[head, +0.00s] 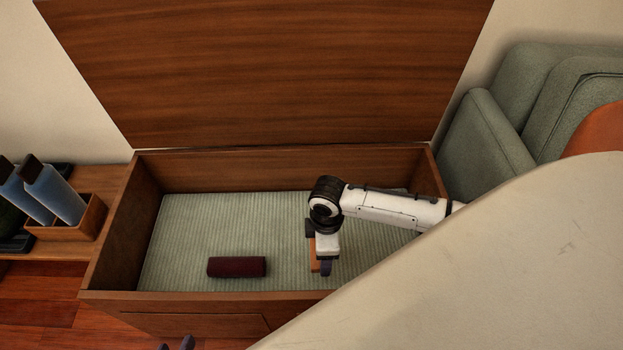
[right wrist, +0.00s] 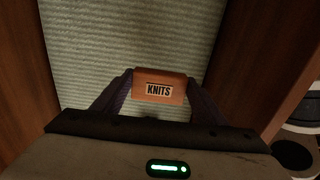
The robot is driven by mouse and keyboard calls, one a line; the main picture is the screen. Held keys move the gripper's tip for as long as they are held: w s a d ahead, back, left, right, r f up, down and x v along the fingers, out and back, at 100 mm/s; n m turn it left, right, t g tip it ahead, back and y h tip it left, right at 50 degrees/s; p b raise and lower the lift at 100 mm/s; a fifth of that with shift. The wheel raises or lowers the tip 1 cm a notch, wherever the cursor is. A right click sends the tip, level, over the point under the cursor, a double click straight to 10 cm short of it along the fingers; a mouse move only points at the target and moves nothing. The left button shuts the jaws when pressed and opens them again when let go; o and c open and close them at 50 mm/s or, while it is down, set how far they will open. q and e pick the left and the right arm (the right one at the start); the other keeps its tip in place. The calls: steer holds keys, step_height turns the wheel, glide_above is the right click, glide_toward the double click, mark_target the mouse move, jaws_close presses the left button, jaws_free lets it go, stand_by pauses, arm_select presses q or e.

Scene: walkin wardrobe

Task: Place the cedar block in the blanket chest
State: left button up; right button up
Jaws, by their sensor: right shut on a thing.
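The wooden blanket chest (head: 110,245) stands with its lid (head: 265,70) raised and a pale green striped lining on its floor. My right arm reaches in from the right. My right gripper (head: 321,266) points down inside the chest, shut on the orange-brown cedar block (head: 313,252). In the right wrist view the cedar block (right wrist: 160,83) sits between both fingers, with a KNITS label, over the striped lining. I cannot tell if it touches the lining. Only the dark, separated fingertips of my left gripper (head: 176,344) show at the bottom edge.
A dark red block (head: 237,267) lies on the lining, left of my right gripper. A wooden shelf at left holds a box (head: 70,222) with blue items. A green armchair (head: 490,135) stands at right. The chest's left part is mostly clear.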

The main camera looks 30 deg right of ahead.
step_height(320, 180, down, 5)
steer(key=shift+f+b, duration=0.2)
steer(key=shift+b, duration=0.85)
step_height(320, 180, down, 2)
steer(key=shift+f+b, duration=0.25)
steer(key=shift+b, duration=0.45)
steer(key=shift+f, duration=0.3)
arm_select(q)
steer(key=shift+w+d+f+m+g+h, duration=0.2)
steer(key=shift+d+f+m+g, duration=0.15)
steer(key=shift+d+f, duration=0.2)
steer(key=shift+w+d+f+m+g+h, duration=0.1)
steer(key=shift+d+f+m+g+h, duration=0.25)
steer(key=shift+d, duration=0.3)
arm_select(e)
steer(key=o, duration=1)
steer(key=shift+f, duration=0.1)
steer(key=shift+o, duration=0.2)
